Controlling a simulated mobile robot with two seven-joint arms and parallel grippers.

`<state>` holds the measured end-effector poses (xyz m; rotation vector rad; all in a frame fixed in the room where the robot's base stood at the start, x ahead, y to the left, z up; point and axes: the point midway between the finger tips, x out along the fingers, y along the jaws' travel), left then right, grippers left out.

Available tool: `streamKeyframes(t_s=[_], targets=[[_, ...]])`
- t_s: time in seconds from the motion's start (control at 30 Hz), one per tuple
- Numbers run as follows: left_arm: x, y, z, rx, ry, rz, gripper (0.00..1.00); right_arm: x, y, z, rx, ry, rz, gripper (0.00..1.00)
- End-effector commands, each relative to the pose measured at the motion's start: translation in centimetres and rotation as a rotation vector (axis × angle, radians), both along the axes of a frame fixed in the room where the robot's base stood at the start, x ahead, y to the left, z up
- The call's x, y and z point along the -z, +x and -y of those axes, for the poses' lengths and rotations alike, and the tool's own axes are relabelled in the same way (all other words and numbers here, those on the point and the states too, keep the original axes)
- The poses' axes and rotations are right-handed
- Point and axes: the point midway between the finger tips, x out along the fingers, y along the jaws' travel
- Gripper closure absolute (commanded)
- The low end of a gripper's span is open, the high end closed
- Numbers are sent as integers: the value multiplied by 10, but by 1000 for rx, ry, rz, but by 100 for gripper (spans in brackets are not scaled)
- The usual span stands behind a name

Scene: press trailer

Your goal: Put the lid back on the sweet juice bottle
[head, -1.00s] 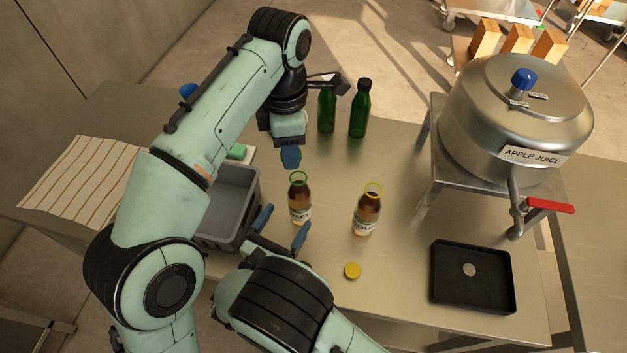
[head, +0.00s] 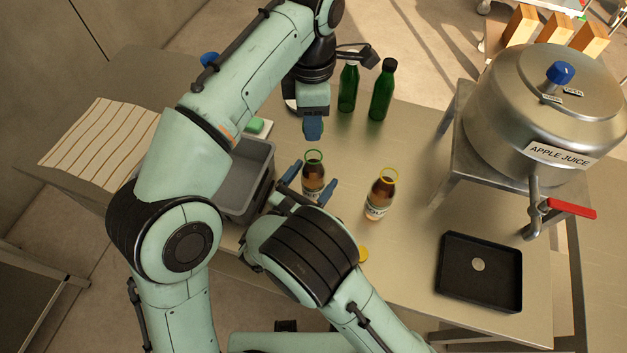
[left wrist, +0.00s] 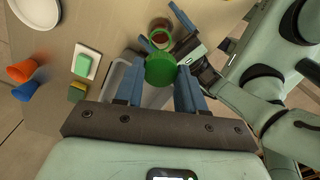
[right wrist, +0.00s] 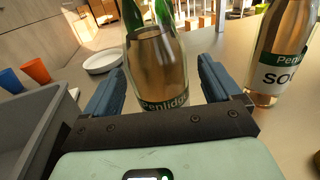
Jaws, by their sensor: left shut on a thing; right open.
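A brown bottle (head: 312,178) with a green ring at its open mouth stands on the steel table; I take it as the sweet juice bottle. In the right wrist view this bottle (right wrist: 156,70) stands upright ahead of and between my open right fingers; its word label is mostly hidden. My right gripper (head: 308,180) is low beside it; contact is unclear. My left gripper (head: 313,130) points down above the bottle. In the left wrist view it is shut on a green lid (left wrist: 160,70), apart from the bottle mouth (left wrist: 159,33).
A second brown bottle (head: 380,198), yellow-ringed, stands to the right, near a yellow lid (head: 362,254). Two green bottles (head: 381,92) stand behind. A grey bin (head: 245,180) is at left. A black tray (head: 450,285) and the apple juice press (head: 520,120) are at right.

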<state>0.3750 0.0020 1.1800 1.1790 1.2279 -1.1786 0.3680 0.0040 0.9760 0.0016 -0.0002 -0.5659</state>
Motion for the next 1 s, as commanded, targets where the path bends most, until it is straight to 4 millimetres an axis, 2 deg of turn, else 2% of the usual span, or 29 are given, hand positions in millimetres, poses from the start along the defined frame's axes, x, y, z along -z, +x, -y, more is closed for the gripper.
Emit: streamKeyframes(t_s=[0.2,0.57,0.8,0.9,1.0], targets=[[0,0,0,0,0,0,89,0,19,12,0,0,0,9],[0,0,0,0,0,0,89,0,23,14,-1,0,0,9],[0,0,0,0,0,0,89,0,23,14,-1,0,0,88],[3,0,0,0,1,-1,89,0,23,14,-1,0,0,90],[15,0,0,0,2,-2,89,0,22,14,-1,0,0,90]])
